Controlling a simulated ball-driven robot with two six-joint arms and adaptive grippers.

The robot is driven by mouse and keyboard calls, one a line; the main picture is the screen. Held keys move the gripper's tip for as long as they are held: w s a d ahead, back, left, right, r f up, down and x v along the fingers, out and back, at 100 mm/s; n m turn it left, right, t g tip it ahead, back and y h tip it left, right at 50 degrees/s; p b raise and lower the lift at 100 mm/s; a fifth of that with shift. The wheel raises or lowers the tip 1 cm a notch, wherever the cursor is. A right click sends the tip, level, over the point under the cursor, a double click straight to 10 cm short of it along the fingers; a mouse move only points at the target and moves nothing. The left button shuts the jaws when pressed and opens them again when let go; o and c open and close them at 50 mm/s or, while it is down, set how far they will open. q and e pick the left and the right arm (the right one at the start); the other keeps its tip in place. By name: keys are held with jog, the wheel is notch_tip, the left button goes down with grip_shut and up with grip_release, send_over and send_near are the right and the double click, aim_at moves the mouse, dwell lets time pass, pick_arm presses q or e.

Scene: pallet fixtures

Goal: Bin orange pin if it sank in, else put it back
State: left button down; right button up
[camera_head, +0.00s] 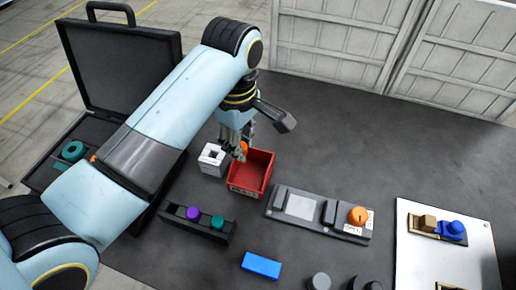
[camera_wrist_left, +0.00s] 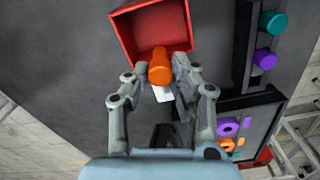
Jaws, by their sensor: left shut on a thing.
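My left gripper (camera_head: 240,148) is shut on the orange pin (camera_head: 244,147), which shows as a small orange patch beside its fingers. The gripper is above the left rear edge of the red bin (camera_head: 248,185). In the left wrist view the orange pin (camera_wrist_left: 160,66) is an orange cylinder between the fingertips (camera_wrist_left: 155,72), overlapping the near edge of the red bin (camera_wrist_left: 122,30). The visible floor of the bin is bare. A grey fixture (camera_head: 285,205) with a pale square plate carries a round orange knob (camera_head: 358,215) at its right end. My right gripper is not in view.
A white cube (camera_head: 212,158) stands just left of the bin. A black rack (camera_head: 175,220) holds purple and teal pins. A blue block (camera_head: 261,265) lies in front. A white board (camera_head: 420,262) is at right. An open black case (camera_head: 125,65) stands at left. The table's back right is clear.

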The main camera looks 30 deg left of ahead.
pick_arm(q)
jog(key=shift+d+f, duration=0.15)
jog(key=shift+f, duration=1.05)
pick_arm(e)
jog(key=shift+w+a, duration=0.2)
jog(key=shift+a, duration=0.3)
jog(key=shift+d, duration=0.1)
pick_arm(q)
jog(key=c, duration=1)
grip_release()
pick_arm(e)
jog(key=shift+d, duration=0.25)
